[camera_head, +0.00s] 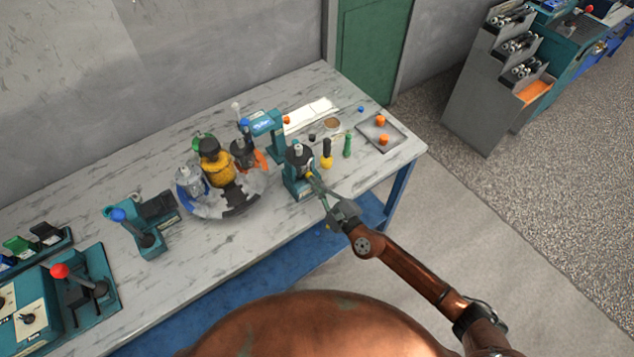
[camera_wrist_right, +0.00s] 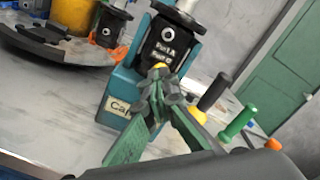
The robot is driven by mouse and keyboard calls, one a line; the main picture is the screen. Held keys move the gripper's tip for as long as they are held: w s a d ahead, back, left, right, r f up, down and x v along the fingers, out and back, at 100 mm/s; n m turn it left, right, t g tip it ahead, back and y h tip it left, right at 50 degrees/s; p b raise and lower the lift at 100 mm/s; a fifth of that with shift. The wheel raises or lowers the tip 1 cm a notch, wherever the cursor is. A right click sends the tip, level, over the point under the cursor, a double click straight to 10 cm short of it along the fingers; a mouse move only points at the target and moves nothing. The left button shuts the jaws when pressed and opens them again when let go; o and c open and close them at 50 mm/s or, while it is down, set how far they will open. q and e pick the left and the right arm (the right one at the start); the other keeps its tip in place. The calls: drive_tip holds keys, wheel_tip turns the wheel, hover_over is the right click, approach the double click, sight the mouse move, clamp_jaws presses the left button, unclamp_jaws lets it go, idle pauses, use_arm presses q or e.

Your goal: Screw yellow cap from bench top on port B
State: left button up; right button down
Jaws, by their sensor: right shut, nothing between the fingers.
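The dark motor block (camera_head: 299,155) stands upright in a teal fixture (camera_head: 296,188) near the bench's front edge. In the right wrist view, the block (camera_wrist_right: 166,42) carries printed port labels, too small to read surely. A small yellow cap (camera_wrist_right: 160,66) shows low on its front face, just beyond my fingertips. I cannot tell whether it is seated on port B. My right gripper (camera_head: 314,182) is shut and empty, pointing at the front of the block. Its fingers (camera_wrist_right: 157,88) hide part of the cap and fixture. My left gripper is out of view.
A black-handled tool with a yellow base (camera_head: 327,153) and a green-handled tool (camera_head: 347,145) stand right of the fixture. A round carousel (camera_head: 240,208) with several parts stands left. A teal press (camera_head: 275,135) stands behind.

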drive_tip(key=shift+w+a+r, duration=0.1)
drive_tip(key=shift+r, duration=0.1)
drive_tip(key=shift+r+m+b, duration=0.1)
drive_tip(key=shift+m+b, duration=0.75)
drive_tip(key=shift+m, duration=2.05)
drive_tip(key=m, duration=0.4)
drive_tip(key=shift+w, duration=0.1)
drive_tip(key=c, duration=2.6)
unclamp_jaws()
